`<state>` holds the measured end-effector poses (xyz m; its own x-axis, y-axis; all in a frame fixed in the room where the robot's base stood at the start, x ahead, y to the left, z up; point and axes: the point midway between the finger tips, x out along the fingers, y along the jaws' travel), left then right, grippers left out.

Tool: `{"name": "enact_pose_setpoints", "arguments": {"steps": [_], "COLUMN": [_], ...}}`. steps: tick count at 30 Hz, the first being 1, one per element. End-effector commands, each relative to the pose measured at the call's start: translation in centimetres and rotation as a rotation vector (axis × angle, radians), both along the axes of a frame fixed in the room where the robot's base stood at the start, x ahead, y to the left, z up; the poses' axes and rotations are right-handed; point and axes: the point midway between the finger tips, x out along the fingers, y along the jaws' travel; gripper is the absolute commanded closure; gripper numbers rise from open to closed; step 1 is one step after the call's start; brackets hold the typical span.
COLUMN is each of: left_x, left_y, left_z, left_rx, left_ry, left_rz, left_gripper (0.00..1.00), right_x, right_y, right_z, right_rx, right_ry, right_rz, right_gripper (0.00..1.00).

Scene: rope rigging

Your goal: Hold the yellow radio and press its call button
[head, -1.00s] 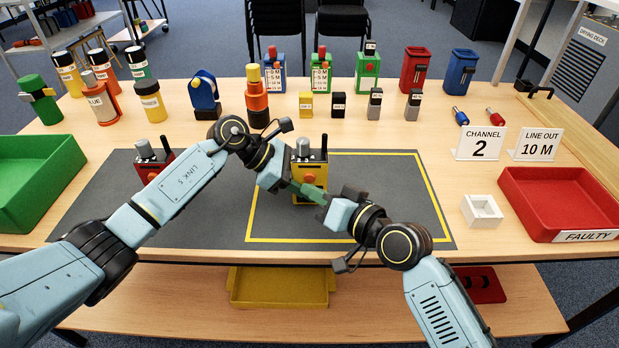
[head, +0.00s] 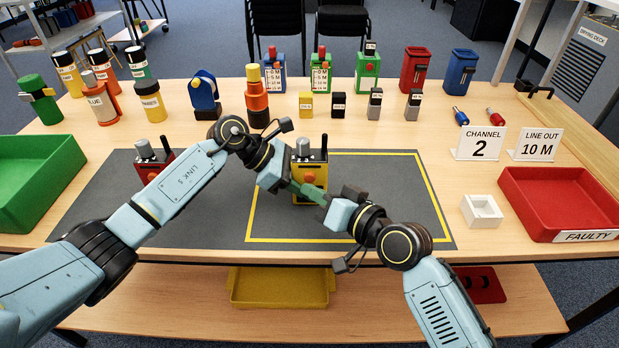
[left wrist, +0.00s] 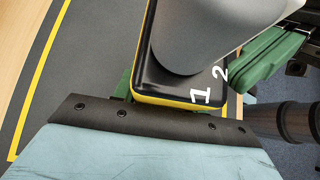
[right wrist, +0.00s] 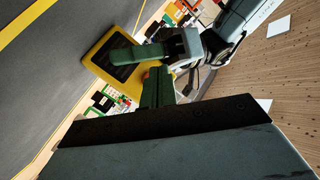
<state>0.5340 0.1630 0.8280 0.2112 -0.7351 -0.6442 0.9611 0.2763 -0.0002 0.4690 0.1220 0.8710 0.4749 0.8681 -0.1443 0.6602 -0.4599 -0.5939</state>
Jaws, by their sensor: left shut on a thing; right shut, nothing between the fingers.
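The yellow radio (head: 320,172) stands upright inside the yellow outline on the grey mat, with a grey knob and a black antenna on top. Its red button (head: 309,178) faces me. My left gripper (head: 298,187) is shut on the radio from the left and partly covers its lower front. The left wrist view shows the radio's black top (left wrist: 185,85) marked 1 and 2 between green fingers. My right gripper (head: 322,197) is shut and empty, its tips close in front of the radio near the button (right wrist: 146,75). I cannot tell whether they touch it.
A red radio (head: 153,160) stands on the mat at left, partly behind my left arm. A green tray (head: 40,205) is at left, a red FAULTY tray (head: 560,210) at right. A small white box (head: 482,211) stands right of the mat. Several items line the back.

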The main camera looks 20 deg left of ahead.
Motion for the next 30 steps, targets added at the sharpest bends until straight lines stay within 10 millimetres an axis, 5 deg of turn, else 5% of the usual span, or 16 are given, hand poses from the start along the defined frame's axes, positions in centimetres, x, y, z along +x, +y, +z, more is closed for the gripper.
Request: {"name": "enact_pose_setpoints", "arguments": {"steps": [30], "left_x": [0.02], "left_y": [0.01], "left_z": [0.02], "left_rx": [0.000], "left_ry": [-0.001], "left_rz": [0.001], "left_gripper": [0.86], "right_x": [0.82], "right_y": [0.24], "right_z": [0.05], "right_rx": [0.001], "right_ry": [0.000], "right_rz": [-0.001], "right_gripper": [1.00]}}
